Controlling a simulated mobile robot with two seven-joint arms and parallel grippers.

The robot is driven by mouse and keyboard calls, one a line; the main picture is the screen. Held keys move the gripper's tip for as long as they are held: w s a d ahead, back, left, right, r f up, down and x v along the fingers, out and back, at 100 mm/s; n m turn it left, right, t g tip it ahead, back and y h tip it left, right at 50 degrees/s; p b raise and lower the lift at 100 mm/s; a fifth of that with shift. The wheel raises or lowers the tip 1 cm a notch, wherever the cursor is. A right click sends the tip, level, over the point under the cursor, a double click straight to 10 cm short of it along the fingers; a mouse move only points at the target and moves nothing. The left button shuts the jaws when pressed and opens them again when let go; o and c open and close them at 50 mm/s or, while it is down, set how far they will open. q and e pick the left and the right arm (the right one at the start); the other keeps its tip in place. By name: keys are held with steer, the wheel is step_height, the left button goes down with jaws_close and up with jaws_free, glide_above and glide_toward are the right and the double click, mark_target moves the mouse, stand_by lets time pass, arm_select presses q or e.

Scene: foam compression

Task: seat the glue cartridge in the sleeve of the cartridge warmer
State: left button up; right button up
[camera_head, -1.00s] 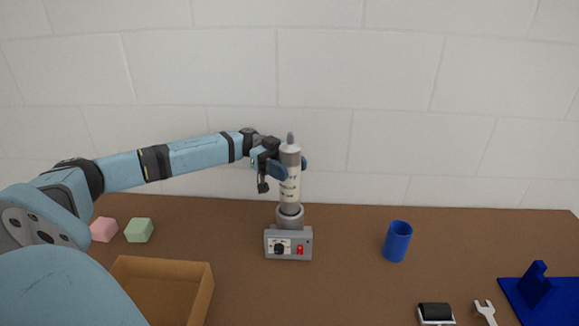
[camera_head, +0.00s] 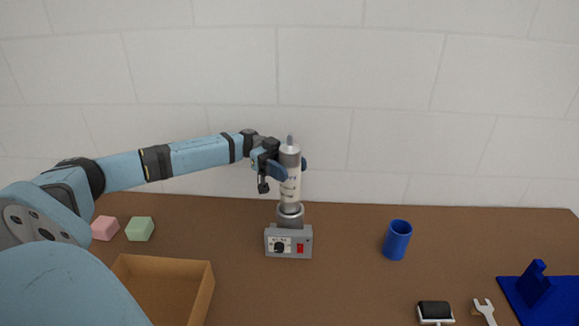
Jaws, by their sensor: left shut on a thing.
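The glue cartridge (camera_head: 290,190) is a pale upright cylinder with a grey nozzle on top and a printed label. My left gripper (camera_head: 290,166) is shut on its upper part, coming in from the left. The cartridge warmer (camera_head: 289,242) is a grey box with a black knob and a red switch on its front. Its round grey sleeve (camera_head: 290,219) stands on top. The cartridge's lower end is at the sleeve's mouth, in line with it; how deep it sits inside cannot be told. My right gripper is not in view.
A cardboard box (camera_head: 208,291) is at the front left, with a pink block (camera_head: 104,228) and a green block (camera_head: 139,229) behind it. A blue cup (camera_head: 397,240) stands right of the warmer.

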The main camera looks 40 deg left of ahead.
mark_target(289, 194)
arm_select(q)
steer(key=shift+f+b, duration=1.8)
steer(key=shift+f, duration=2.9)
steer(key=o, duration=1.3)
steer(key=shift+r, duration=0.7)
step_height(289, 194, up, 19)
steer(key=shift+f, duration=0.15)
